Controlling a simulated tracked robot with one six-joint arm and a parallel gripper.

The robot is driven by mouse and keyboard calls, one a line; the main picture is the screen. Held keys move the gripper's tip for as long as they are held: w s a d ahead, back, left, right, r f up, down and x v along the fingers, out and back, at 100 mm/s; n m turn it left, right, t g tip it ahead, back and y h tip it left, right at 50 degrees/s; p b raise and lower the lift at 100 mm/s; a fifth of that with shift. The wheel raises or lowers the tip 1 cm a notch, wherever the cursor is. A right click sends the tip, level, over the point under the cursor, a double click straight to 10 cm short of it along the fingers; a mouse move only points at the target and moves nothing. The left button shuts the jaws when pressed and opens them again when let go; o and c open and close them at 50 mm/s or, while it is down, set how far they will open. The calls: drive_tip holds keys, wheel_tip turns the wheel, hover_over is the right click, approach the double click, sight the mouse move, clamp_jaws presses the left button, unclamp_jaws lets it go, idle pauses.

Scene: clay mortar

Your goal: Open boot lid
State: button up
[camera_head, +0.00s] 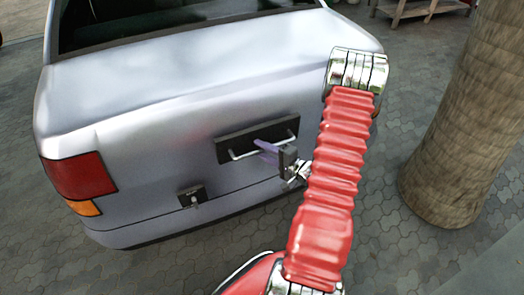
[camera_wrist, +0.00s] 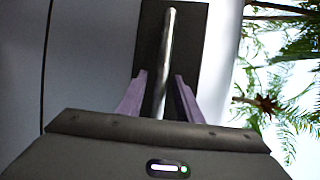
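The silver car's boot lid (camera_head: 150,120) appears shut in the head view. A dark plate with a pale bar handle (camera_head: 240,154) is fixed on it; the handle also shows in the wrist view (camera_wrist: 170,45). A small dark latch (camera_head: 193,197) sits lower left, near the lid's bottom edge. My gripper (camera_head: 268,150) is at the right part of the handle. In the wrist view my gripper (camera_wrist: 162,85) has its two purple fingers apart, one on each side of the handle bar, with gaps visible. Contact at the fingertips cannot be made out clearly.
A thick tree trunk (camera_head: 465,130) stands to the right of the car. A wooden bench (camera_head: 420,8) is at the top right. Paved ground (camera_head: 395,240) is open behind and beside the car. The red tail light (camera_head: 80,175) is at the car's left corner.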

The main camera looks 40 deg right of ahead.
drive_tip(key=shift+c, duration=0.2)
clamp_jaws()
idle(0.3)
drive_tip(key=shift+a, duration=0.25)
drive_tip(key=shift+d, duration=0.15)
